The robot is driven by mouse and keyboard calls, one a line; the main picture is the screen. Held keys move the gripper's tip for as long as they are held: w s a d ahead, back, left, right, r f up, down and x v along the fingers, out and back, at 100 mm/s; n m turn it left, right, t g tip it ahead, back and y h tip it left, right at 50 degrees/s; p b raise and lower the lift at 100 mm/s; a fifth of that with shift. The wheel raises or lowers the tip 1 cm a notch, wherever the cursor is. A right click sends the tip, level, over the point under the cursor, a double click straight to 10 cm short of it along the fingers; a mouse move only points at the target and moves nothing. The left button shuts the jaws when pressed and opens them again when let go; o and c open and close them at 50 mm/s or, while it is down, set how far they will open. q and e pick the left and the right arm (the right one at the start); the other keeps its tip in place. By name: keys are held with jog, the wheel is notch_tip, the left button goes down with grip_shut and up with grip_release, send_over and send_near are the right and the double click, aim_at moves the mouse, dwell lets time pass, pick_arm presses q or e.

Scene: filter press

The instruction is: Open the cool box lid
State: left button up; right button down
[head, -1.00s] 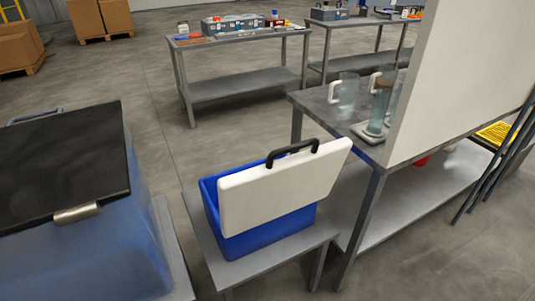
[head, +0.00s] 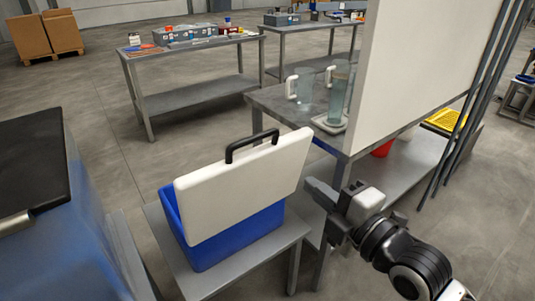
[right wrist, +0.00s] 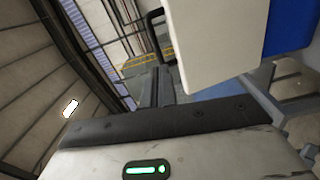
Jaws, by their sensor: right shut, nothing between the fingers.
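The cool box is a blue tub (head: 235,240) on a low grey stand. Its white lid (head: 245,182) is raised and stands steeply tilted over the tub, with a black handle (head: 252,143) on its upper edge. My right gripper (head: 314,190) is shut and empty, just right of the lid and apart from it in the head view. In the right wrist view, the lid (right wrist: 212,45) is close by at upper right, with the blue tub (right wrist: 290,25) beyond it and the handle (right wrist: 153,32) to its left. My left gripper is out of view.
A grey stand (head: 185,270) carries the cool box. A workbench (head: 275,105) with clear jugs (head: 337,92) and a tall white panel (head: 420,75) is close behind and right. A large blue container with a black top (head: 30,165) stands at left. Open floor lies behind.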

jog(key=n, duration=0.1)
jog(key=p, duration=0.2)
send_near(259, 139)
jog(key=x, duration=0.5)
jog(key=shift+w+a, duration=0.25)
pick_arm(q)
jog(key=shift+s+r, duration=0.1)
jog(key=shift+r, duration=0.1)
pick_arm(e)
jog(key=shift+w+a, duration=0.35)
jog(key=shift+w, duration=0.15)
